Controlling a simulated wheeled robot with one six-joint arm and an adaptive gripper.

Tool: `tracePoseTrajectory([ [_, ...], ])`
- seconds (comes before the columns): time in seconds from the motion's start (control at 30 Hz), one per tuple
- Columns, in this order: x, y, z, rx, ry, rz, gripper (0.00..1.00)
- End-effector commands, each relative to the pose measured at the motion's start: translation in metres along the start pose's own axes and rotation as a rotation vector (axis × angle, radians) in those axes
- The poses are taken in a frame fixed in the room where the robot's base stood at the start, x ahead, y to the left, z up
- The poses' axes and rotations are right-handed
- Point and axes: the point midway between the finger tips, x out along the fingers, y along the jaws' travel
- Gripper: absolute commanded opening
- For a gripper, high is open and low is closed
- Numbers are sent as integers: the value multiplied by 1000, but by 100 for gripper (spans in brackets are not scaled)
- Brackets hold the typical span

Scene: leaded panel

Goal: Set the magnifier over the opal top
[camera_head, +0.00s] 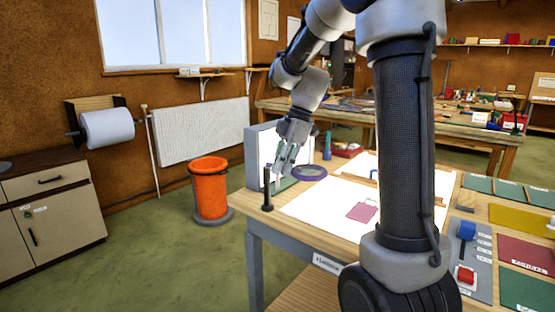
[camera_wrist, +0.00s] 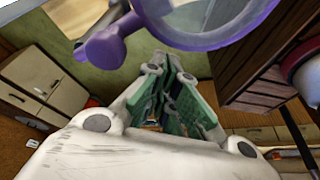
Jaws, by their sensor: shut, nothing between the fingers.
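The purple magnifier (camera_head: 309,172) lies or stands low at the back left of the bench, just right of my gripper (camera_head: 280,174). In the wrist view the magnifier (camera_wrist: 116,44) fills the top, with its thick purple rim, clear lens and knobbed handle. My gripper (camera_wrist: 172,112) has green finger pads, close together with nothing between them. It is apart from the magnifier. A bright white surface (camera_head: 310,209) covers much of the bench, with a pink piece (camera_head: 362,212) on it. I cannot pick out the opal top; my arm hides part of the bench.
A dark upright post (camera_head: 267,188) stands at the bench's left corner. A pale box (camera_head: 264,150) is behind my gripper, and a blue bottle (camera_head: 327,146) and a red tray (camera_head: 347,151) are beyond. Coloured sheets (camera_head: 525,250) lie at right. An orange bin (camera_head: 210,190) stands on the floor.

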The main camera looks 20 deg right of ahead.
Motion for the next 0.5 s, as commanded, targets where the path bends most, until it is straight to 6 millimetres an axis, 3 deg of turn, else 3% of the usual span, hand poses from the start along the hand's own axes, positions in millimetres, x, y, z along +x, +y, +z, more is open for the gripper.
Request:
tracePoseTrajectory([
  [0.2,-5,0,13,-1,1,-2,0],
  [0.5,-5,0,14,-2,1,-2,0],
])
